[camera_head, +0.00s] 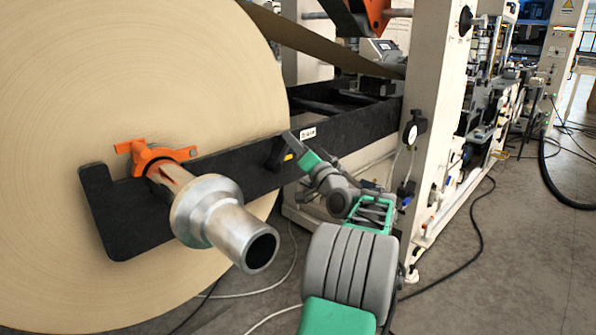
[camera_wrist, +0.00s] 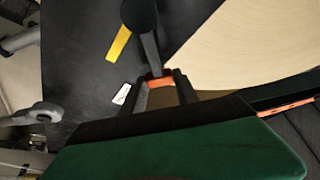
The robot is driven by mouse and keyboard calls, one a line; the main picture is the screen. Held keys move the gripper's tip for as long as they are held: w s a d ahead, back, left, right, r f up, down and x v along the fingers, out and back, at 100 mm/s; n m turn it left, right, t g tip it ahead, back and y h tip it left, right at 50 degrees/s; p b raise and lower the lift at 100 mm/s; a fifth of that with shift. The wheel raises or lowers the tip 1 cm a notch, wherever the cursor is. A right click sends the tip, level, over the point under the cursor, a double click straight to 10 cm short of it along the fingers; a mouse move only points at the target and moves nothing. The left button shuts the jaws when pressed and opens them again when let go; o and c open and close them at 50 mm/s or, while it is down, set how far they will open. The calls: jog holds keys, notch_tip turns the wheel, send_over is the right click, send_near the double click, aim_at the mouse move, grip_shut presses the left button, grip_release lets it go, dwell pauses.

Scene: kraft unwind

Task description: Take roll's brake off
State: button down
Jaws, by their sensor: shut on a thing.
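The large kraft paper roll (camera_head: 130,60) fills the left of the head view and shows at the upper right of the wrist view (camera_wrist: 240,40). The brake lever is a dark bar with a round pivot (camera_wrist: 140,15) on the black frame arm, beside a yellow mark (camera_wrist: 118,43). In the head view the dark lever (camera_head: 277,155) is partly hidden. My gripper (camera_wrist: 160,84) is shut on the lever's end, where an orange part shows between the fingers. In the head view my gripper (camera_head: 296,142) is at the frame arm's outer face.
The black frame arm (camera_head: 225,165) runs across the roll's face. A metal shaft end (camera_head: 222,225) with an orange clamp (camera_head: 150,155) sticks out at the left. A cream machine post (camera_head: 430,110) stands right of my arm. Cables (camera_head: 460,270) lie on the floor.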

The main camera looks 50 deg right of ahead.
jog(key=shift+w+a+r+n+t+y+b, duration=0.1)
jog(key=shift+a+r+n+t+y+b, duration=0.25)
jog(key=shift+n+b, duration=0.7)
jog(key=shift+a+r+n+t+y+b, duration=0.1)
jog(key=shift+a+n+y+b, duration=0.4)
jog(key=shift+n+b, duration=0.55)
jog(key=shift+w+a+r+n+t+y+b, duration=0.1)
jog(key=shift+a+r+n+t+y+b, duration=0.25)
jog(key=shift+n+b, duration=0.7)
jog(key=shift+a+m, duration=0.1)
jog(key=shift+m, duration=0.15)
jog(key=c, duration=0.9)
grip_release()
jog(key=shift+s+f, duration=0.1)
jog(key=shift+s, duration=0.05)
jog(key=v, duration=0.7)
jog(key=shift+s+a, duration=0.1)
jog(key=shift+s, duration=0.2)
